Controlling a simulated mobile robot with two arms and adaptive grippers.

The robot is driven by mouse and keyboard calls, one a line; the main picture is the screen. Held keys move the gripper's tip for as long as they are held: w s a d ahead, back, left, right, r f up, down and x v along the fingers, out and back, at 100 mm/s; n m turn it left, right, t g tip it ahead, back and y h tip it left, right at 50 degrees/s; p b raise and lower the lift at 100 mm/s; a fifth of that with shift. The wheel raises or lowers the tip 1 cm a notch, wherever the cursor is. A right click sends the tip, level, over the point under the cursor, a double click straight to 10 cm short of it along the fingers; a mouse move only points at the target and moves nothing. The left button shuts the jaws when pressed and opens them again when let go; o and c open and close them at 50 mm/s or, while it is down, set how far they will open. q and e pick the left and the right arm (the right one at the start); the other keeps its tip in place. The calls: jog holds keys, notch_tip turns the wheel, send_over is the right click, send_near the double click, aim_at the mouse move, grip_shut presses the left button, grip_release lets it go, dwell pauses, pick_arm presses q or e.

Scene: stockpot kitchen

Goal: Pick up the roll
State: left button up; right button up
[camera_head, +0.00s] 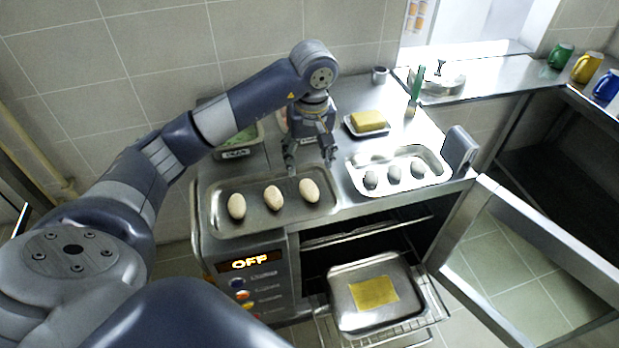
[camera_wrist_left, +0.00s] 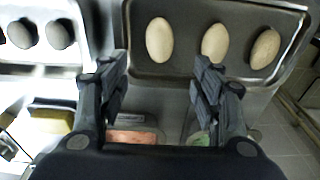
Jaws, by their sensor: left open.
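Three pale oval rolls lie in a row on a dark metal tray (camera_head: 222,227) on the oven top: a left one (camera_head: 236,206), a middle one (camera_head: 273,197) and a right one (camera_head: 309,190). My left gripper (camera_head: 311,164) is open and empty, pointing down just behind the right roll. In the left wrist view, that nearest roll (camera_wrist_left: 160,40) lies ahead of the gap between the open fingers (camera_wrist_left: 160,82), not between them. The middle roll (camera_wrist_left: 215,42) is just past one fingertip. My right gripper is not in view.
A shiny tray (camera_head: 436,178) with several greyish rolls sits to the right. Behind are a yellow block on a dish (camera_head: 368,121) and a green-filled container (camera_head: 238,143). The oven door (camera_head: 530,235) hangs open; a pan (camera_head: 346,318) with a yellow sheet is on the pulled-out rack.

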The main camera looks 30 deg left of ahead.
aim_at(309, 187)
pick_arm(q)
jog(key=f, duration=0.2)
jog(key=f+p, duration=0.1)
jog(key=f, duration=0.1)
jog(key=shift+s+d, duration=0.25)
jog(key=shift+s, duration=0.1)
jog(key=shift+w+a+f, duration=0.1)
jog(key=shift+f, duration=0.2)
notch_tip(309, 187, down, 4)
jog(key=shift+w+p, duration=0.1)
jog(key=shift+p, duration=1.1)
jog(key=shift+f, duration=0.35)
jog(key=shift+w+f, duration=0.1)
jog(key=shift+f, duration=0.1)
jog(key=shift+a, duration=0.1)
jog(key=c, duration=0.9)
jog(key=shift+c, duration=0.8)
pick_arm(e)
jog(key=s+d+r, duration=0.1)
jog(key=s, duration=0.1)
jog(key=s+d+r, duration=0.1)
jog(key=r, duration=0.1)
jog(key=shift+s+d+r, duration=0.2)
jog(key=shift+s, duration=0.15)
